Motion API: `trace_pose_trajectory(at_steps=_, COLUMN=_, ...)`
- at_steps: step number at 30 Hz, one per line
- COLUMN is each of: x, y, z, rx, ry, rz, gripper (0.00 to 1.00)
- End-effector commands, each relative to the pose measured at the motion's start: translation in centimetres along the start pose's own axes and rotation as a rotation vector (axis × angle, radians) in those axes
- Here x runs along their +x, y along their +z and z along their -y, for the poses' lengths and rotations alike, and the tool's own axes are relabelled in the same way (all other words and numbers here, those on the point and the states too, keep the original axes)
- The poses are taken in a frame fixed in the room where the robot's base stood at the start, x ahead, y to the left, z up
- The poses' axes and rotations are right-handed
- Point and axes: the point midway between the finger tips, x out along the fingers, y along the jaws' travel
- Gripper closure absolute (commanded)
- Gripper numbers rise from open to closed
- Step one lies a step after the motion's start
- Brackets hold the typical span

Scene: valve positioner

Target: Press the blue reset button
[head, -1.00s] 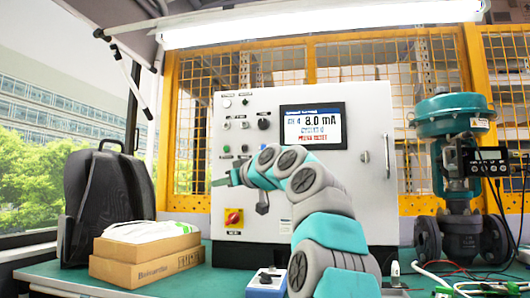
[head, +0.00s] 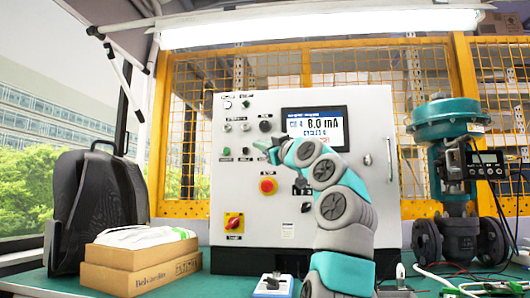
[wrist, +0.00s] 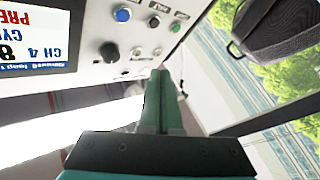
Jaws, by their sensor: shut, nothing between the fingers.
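Near the button are a black knob (head: 265,126), a green button (head: 226,151) and a red emergency stop (head: 268,186). The display (head: 315,127) is to the right. A teal valve (head: 455,190), boxes (head: 140,278) and a backpack (head: 95,205) stand at the sides.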

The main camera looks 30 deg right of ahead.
Motion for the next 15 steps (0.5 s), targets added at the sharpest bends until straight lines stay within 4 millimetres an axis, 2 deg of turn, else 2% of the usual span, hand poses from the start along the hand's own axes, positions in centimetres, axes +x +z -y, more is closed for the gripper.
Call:
trace_pose_trajectory(at_steps=8, x=0.5, y=0.1, z=-0.3, rx=0.001, ry=0.0, rz=0.002, gripper=1.0)
trace_pose_trajectory(at_steps=15, x=2.5, y=1.3, z=-1.8, rx=0.002, ry=0.0, rz=0.003, gripper=1.0)
